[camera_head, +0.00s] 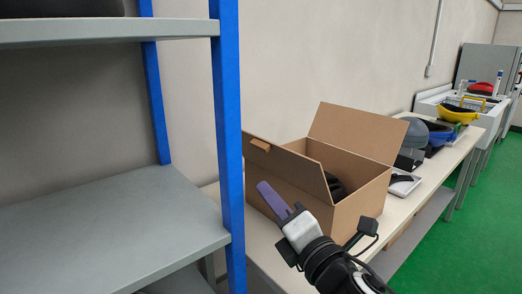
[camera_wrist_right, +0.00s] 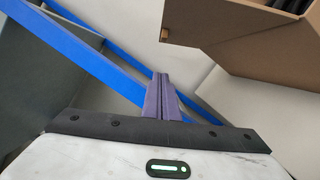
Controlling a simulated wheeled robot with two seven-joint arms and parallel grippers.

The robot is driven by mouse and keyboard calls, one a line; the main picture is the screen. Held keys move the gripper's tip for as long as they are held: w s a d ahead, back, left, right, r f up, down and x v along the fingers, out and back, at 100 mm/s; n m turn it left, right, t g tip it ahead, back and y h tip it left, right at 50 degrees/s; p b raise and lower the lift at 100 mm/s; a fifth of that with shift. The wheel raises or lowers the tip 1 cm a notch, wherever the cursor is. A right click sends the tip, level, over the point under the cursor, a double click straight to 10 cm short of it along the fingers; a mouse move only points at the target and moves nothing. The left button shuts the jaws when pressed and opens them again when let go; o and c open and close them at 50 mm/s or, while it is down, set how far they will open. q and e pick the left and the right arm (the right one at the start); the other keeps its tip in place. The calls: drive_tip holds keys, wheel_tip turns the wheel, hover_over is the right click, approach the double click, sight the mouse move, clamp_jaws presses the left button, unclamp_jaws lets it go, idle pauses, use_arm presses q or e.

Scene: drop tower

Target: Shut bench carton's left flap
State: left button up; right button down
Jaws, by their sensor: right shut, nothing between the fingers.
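The brown cardboard carton (camera_head: 362,208) stands on the bench with its top open and dark contents inside. Its left flap (camera_head: 287,167) stands open, tilted outward over the left side, with a small tab at its upper edge. The opposite flap (camera_head: 358,132) stands up at the back right. My right gripper (camera_head: 272,199) has purple fingers shut and empty, in front of the carton's left side and below the left flap. In the right wrist view the shut fingers (camera_wrist_right: 161,98) are apart from the carton (camera_wrist_right: 258,38) at upper right. My left gripper is out of view.
A shelf rack with a blue post (camera_head: 230,145) and grey shelf (camera_head: 105,225) stands close on the left. The bench (camera_head: 407,208) runs back to the right with a grey bin, a yellow item (camera_head: 457,113) and other things. Green floor lies at right.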

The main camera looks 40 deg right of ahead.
drive_tip(key=w+d+r+b, duration=0.2)
drive_tip(key=w+d, duration=0.3)
drive_tip(key=w, duration=0.4)
drive_tip(key=shift+w+r, duration=0.3)
drive_tip(key=shift+w, duration=0.1)
drive_tip(key=shift+a, duration=0.1)
